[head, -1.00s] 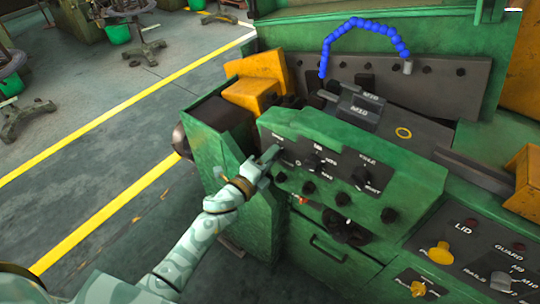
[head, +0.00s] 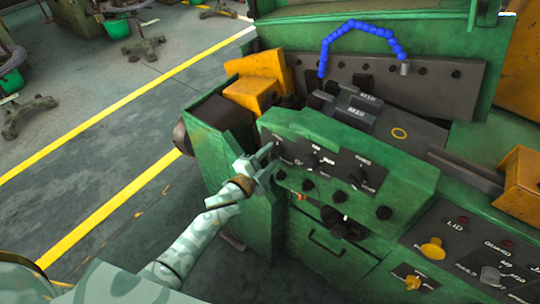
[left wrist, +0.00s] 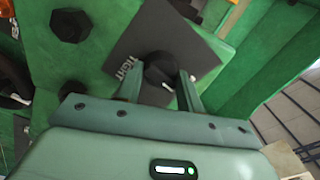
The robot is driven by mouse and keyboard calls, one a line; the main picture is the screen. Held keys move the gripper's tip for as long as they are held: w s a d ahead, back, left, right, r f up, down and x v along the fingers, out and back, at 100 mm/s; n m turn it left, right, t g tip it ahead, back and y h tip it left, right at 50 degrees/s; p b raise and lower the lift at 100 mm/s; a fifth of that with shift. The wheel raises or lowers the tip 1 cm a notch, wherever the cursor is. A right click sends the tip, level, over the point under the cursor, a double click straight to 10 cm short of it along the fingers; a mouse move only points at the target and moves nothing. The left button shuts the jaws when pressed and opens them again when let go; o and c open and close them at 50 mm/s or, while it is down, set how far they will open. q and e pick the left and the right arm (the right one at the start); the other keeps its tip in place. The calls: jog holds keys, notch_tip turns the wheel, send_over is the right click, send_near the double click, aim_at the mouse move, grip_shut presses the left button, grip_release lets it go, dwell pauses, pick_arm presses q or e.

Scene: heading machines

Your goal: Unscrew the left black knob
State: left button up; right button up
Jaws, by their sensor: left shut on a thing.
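The left black knob (left wrist: 160,70) sits on a dark label plate (left wrist: 195,42) on the green machine front. My left gripper (left wrist: 161,86) has one finger on each side of this knob in the left wrist view and is shut on it. In the head view my left gripper (head: 267,160) reaches the left end of the control panel and largely hides the knob. Two more black knobs, a middle one (head: 312,160) and a right one (head: 356,178), stand on the same panel. My right gripper is in neither view.
Several black bolts line the panel below the knobs, one (head: 384,213) at the right. A black handwheel (head: 335,222) sits lower. A yellow block (head: 252,95) is behind the panel, and a box with yellow knobs (head: 433,250) is at lower right. Open floor lies left.

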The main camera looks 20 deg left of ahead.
pick_arm(q)
jog(key=shift+f, duration=0.15)
dwell(0.3)
jog(key=o, duration=1)
jog(key=shift+s, duration=0.1)
jog(key=v, duration=1.6)
jog(key=shift+s, duration=0.1)
